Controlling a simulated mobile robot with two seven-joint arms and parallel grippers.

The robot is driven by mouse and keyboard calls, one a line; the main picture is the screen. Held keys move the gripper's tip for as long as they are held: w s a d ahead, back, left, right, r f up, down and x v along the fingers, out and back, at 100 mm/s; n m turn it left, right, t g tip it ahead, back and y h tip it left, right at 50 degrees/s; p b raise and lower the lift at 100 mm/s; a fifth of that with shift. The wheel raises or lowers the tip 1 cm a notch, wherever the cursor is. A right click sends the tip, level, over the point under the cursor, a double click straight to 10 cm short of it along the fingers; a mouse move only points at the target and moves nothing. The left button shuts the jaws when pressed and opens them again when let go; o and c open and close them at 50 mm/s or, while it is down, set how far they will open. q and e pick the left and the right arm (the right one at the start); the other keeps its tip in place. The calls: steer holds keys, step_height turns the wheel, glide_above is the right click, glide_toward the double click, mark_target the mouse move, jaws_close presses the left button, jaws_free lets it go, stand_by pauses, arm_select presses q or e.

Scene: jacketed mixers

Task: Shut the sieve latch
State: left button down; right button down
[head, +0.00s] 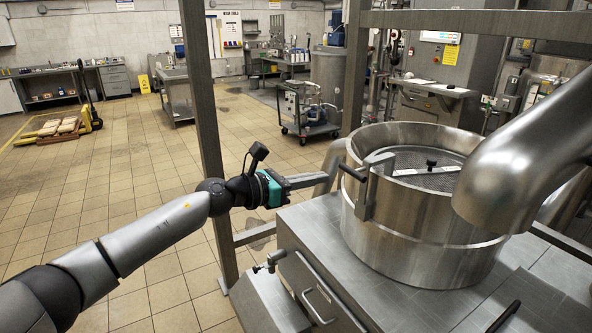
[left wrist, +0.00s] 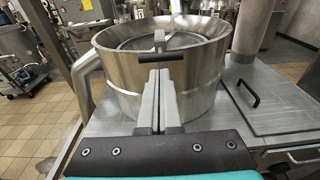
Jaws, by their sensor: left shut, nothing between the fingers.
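The sieve is a round steel drum (head: 415,235) with a mesh top (head: 425,170); it also shows in the left wrist view (left wrist: 203,92). Its latch has a black grip bar (head: 353,173) at the rim, beside an upright metal bracket (head: 367,198) on the drum's near left side. In the left wrist view the black grip (left wrist: 160,58) lies crosswise just beyond the fingertips. My left gripper (head: 322,178) is shut and empty, left of the latch and pointing at it. Contact with the latch cannot be told. My right gripper is out of view.
A thick steel pipe (head: 530,145) bends down at the drum's right. Frame posts (head: 205,120) stand behind my left arm. The drum rests on a steel cabinet top (head: 315,225) with a small valve (head: 270,262) at its left.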

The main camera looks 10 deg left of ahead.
arm_select(q)
steer(key=shift+s+a+r, duration=0.75)
steer(key=shift+s+r, duration=0.05)
steer(key=shift+r, duration=0.15)
steer(key=shift+s+a+r, duration=0.75)
steer(key=shift+r, duration=0.15)
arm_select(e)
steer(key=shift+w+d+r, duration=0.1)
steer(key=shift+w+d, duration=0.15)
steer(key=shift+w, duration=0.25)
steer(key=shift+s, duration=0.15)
